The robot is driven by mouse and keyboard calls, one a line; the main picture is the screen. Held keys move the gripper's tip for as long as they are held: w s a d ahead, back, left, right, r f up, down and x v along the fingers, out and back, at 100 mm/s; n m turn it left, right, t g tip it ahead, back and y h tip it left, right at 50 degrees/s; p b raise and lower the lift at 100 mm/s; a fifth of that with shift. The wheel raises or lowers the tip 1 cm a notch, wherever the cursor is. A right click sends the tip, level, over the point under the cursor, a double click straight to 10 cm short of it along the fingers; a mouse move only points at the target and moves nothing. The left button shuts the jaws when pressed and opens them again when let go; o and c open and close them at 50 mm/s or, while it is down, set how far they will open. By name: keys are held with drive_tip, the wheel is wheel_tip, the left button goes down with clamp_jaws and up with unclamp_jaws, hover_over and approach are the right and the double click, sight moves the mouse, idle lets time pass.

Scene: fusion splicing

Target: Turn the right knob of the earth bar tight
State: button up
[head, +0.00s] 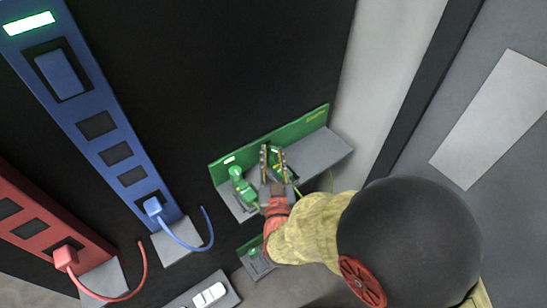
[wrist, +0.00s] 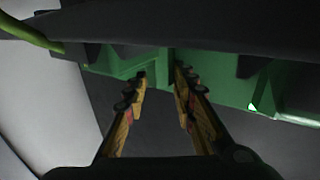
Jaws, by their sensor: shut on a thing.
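The earth bar (head: 309,127) is a green panel with a grey ledge, in the middle of the head view; its green face also shows in the wrist view (wrist: 286,92). A left green knob or clamp (head: 242,188) stands on the ledge, left of my gripper. My gripper (head: 273,152) is at the bar, its two fingers on either side of the right green knob (head: 274,163), mostly hidden by the fingers. In the wrist view, my gripper (wrist: 161,73) has green between its fingertips; the knob's turn angle cannot be told.
A yellow-green cable (wrist: 30,33) passes at the upper left of the wrist view. A blue socket strip (head: 92,112) and a red one (head: 30,222), each with a plugged cable, stand to the left. A small grey unit (head: 209,295) with white switches lies below.

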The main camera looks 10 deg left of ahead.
drive_tip(key=shift+a+m+h, duration=0.1)
drive_tip(key=shift+m+h, duration=0.2)
drive_tip(key=shift+h, duration=0.2)
drive_tip(key=o, duration=1.2)
drive_tip(key=shift+c, duration=0.2)
drive_tip(key=shift+w+y, duration=0.1)
drive_tip(key=shift+y, duration=0.4)
